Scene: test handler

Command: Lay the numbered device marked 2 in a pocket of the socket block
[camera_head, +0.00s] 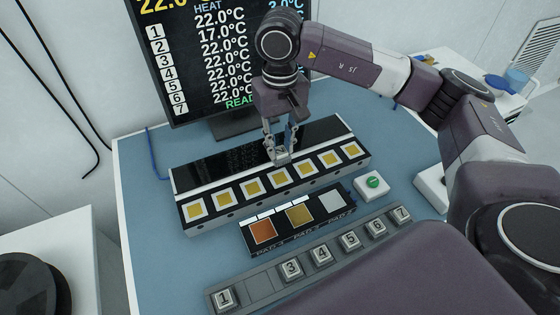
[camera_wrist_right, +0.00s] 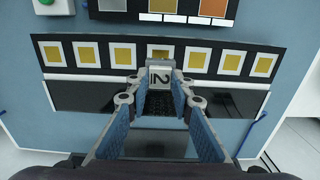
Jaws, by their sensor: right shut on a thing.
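The socket block (camera_head: 205,222) lies across the blue bench with a row of several gold pockets, which also shows in the wrist view (camera_wrist_right: 98,73). All its pockets that I can see look empty. My right gripper (camera_head: 280,148) is shut on the small grey device marked 2 (camera_head: 283,158), pointing down behind the middle pocket. In the right wrist view the device (camera_wrist_right: 159,76) sits between the fingertips, its 2 facing the camera, and overlaps the near part of the middle pocket (camera_wrist_right: 158,53). I cannot tell if it touches the block. My left gripper is out of view.
A grey rail (camera_head: 258,290) in front holds other numbered devices, with a gap right of device 1 (camera_head: 225,298). A dark tray (camera_head: 283,240) with coloured pads lies between rail and block. A green button box (camera_head: 372,185) stands right. A monitor (camera_head: 215,70) stands behind.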

